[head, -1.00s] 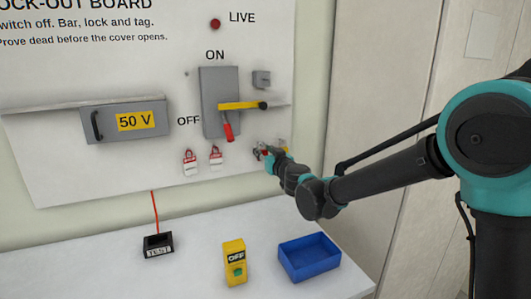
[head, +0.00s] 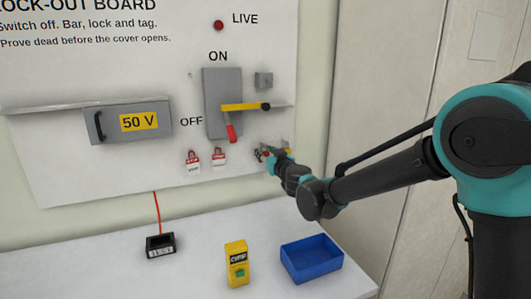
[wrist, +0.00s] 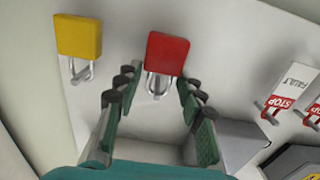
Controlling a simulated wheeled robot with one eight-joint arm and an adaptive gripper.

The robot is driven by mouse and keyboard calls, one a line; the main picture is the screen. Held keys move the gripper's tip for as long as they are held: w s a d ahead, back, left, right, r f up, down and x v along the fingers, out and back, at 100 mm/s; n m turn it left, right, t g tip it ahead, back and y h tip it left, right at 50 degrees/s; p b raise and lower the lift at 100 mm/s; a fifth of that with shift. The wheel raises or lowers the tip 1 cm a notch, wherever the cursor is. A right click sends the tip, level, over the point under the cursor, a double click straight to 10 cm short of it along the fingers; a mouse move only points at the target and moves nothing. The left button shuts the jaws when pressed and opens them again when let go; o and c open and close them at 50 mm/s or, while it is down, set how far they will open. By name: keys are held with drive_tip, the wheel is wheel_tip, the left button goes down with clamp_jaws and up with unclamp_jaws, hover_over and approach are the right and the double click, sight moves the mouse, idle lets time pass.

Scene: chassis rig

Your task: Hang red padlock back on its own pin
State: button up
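The red padlock (wrist: 168,53) hangs at the board with its shackle around or against a short silver pin (wrist: 157,94); the wrist view is upside down, so its body shows above the shackle. My gripper (wrist: 159,82) is open. Its fingers stand apart on either side of the shackle, with the padlock's body just beyond the tips. I see no finger closed on it. A yellow padlock (wrist: 79,37) hangs on its own pin to the left in the wrist view. In the head view my gripper (head: 270,155) is at the board's lower right and mostly hides the red padlock.
Two red-and-white tags (head: 193,162) (head: 219,156) hang left of my gripper. Above is the switch box (head: 218,90) with a yellow bar (head: 240,106) and red handle (head: 231,132). A blue tray (head: 311,269), yellow tester (head: 236,272) and black test box (head: 160,250) stand on the bench.

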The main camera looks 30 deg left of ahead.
drive_tip(key=o, duration=0.3)
drive_tip(key=shift+o, duration=0.2)
drive_tip(key=v, duration=1.2)
drive_tip(key=d+f+m+g+h, duration=0.1)
drive_tip(key=d+f+h, duration=0.1)
drive_tip(key=d+f, duration=0.5)
drive_tip(key=d+f+g+h, duration=0.1)
drive_tip(key=d+f, duration=0.1)
drive_tip(key=d, duration=1)
drive_tip(key=d+f+m+g+h, duration=0.1)
drive_tip(key=d+f+h, duration=0.1)
drive_tip(key=d+f, duration=0.5)
drive_tip(key=s+d+f+m+g+h, duration=0.1)
drive_tip(key=s+d+f+m+h, duration=0.1)
drive_tip(key=d, duration=0.7)
drive_tip(key=s+d+f+m+g+h, duration=0.1)
drive_tip(key=s+d+f+m+h, duration=0.2)
drive_tip(key=d, duration=0.7)
drive_tip(key=s+d+f+m+g+h, duration=0.2)
drive_tip(key=s+d+f, duration=0.4)
drive_tip(key=d, duration=0.3)
drive_tip(key=shift+s+d+f+m+h, duration=0.25)
drive_tip(key=shift+s+d+m+h, duration=0.25)
drive_tip(key=shift+h, duration=0.5)
drive_tip(key=shift+w+a, duration=0.1)
